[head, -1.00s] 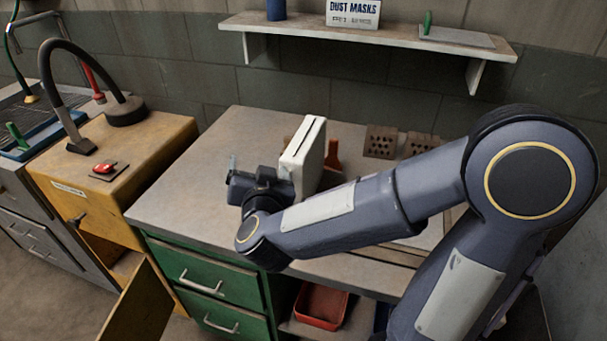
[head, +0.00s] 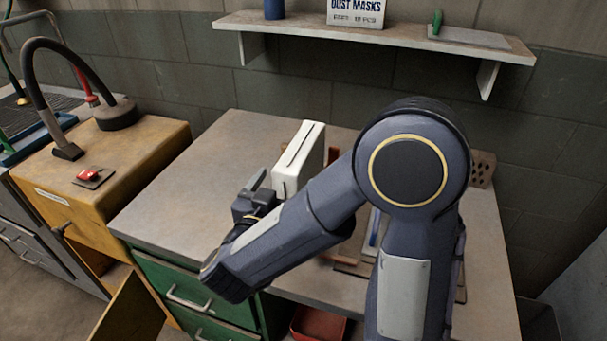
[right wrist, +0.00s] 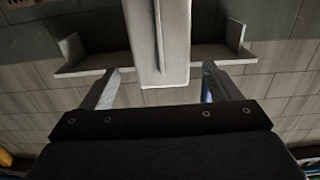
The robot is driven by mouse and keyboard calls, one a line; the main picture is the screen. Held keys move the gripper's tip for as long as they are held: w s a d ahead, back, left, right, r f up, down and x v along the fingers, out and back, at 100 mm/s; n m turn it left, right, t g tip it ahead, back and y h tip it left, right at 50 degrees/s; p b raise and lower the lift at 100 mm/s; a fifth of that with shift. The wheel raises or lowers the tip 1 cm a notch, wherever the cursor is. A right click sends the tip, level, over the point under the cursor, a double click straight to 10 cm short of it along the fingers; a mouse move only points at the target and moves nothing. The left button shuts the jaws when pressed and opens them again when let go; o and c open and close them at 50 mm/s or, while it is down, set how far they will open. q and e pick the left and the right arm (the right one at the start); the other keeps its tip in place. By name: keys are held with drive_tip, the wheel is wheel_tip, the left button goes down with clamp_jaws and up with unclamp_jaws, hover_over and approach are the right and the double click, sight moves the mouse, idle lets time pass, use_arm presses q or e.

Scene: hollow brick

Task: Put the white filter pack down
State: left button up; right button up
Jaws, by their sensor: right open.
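The white filter pack (head: 299,160) stands upright on the grey bench top (head: 190,180), with a dark slot along its top. My right gripper (head: 266,182) is open, just to the front left of the pack. In the right wrist view the pack (right wrist: 163,45) appears between the two spread fingers (right wrist: 161,72), with a gap on each side and its near end clear of the palm. My forearm hides part of the bench to the right of the pack. My left gripper is not in view.
A wall shelf (head: 400,37) with a dust mask box (head: 357,12) hangs above. A hollow brick (head: 482,168) shows behind my arm. A yellow cabinet (head: 140,160) with a red button (head: 88,175) stands left. A red tray (head: 320,324) sits below. The bench's left part is clear.

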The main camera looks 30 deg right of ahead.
sight(293, 167)
drive_tip(key=x, duration=0.6)
drive_tip(key=shift+w+f+p, duration=0.15)
drive_tip(key=shift+f+p, duration=0.1)
drive_tip(key=shift+p, duration=0.05)
drive_tip(key=shift+c, duration=0.2)
drive_tip(key=c, duration=1.5)
drive_tip(key=shift+r, duration=0.1)
